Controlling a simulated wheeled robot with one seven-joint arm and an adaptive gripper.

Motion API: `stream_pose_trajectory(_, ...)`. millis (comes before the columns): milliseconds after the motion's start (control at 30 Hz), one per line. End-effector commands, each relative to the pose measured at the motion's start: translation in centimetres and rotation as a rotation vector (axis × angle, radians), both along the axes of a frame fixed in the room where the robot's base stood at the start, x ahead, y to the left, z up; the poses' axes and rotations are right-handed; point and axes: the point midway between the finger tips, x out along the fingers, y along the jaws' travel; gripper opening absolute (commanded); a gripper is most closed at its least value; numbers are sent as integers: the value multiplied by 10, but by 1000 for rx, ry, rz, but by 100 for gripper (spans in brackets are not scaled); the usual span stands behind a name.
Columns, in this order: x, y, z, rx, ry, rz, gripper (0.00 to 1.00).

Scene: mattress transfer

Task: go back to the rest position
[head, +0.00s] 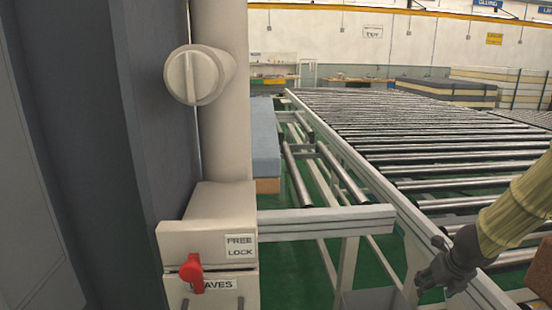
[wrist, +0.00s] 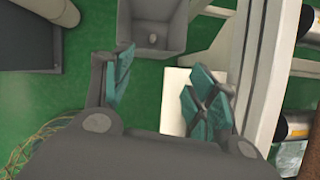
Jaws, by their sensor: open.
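My gripper (head: 440,275) shows at the lower right of the head view, at the end of my sleeved arm, close to the side rail of the roller conveyor (head: 460,125). In the wrist view my gripper (wrist: 165,95) points down with its teal-padded fingers spread apart and nothing between them. Below it lie the green floor and a grey open box (wrist: 152,50). A white flat panel (wrist: 178,88) is partly hidden behind the right finger.
A machine post with a red lever (head: 191,268) and a round knob (head: 198,75) stands at the left. A blue-grey mattress (head: 265,140) lies beyond it. Stacked mattresses (head: 445,90) are at the back right. The conveyor's rollers are bare.

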Motion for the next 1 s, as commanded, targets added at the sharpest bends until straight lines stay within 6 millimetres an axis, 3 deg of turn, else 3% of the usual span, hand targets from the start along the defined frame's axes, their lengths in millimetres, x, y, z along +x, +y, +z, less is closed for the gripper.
stream_pose_trajectory(567, -48, 6, -76, -248, 187, 422, 58)
stream_pose_trajectory(1000, -124, 37, -184, -545, 436, 1263, 58)
